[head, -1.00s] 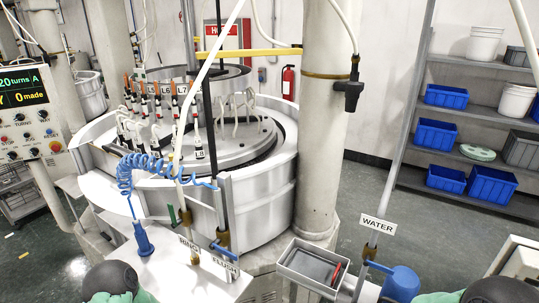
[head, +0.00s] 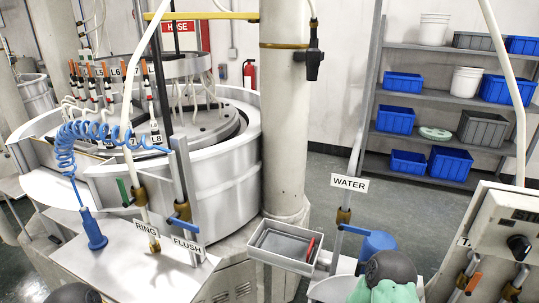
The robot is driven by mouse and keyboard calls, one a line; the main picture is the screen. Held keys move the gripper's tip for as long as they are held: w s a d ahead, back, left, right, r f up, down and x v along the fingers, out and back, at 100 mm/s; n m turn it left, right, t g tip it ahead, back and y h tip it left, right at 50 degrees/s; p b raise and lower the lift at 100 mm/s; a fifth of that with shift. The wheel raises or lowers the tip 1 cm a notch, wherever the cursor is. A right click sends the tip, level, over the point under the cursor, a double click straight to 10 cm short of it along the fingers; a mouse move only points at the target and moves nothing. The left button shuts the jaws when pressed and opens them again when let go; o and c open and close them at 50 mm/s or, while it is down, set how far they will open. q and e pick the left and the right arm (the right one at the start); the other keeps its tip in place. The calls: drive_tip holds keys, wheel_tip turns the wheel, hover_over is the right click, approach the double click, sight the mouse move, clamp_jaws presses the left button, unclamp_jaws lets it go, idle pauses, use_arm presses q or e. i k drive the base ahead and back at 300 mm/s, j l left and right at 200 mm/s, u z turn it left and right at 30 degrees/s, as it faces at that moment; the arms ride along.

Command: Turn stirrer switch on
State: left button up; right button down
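The stirrer switch is a black knob (head: 519,246) on a light grey control box (head: 488,229) at the right edge of the head view. The box's label is cut off by the frame and begins with "STI". I cannot tell the knob's setting. A dark rounded part of my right arm with green below it shows at the bottom, left of the box and apart from it in the picture. A dark part of my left arm just shows at the bottom left edge. No fingers of either gripper are in view.
Valves with an orange handle (head: 474,283) sit below the box. The lapping machine (head: 225,160) stands left; shelves with bins stand behind clear floor.

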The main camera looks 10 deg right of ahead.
sight(520, 247)
drive_tip(key=z, duration=1.3)
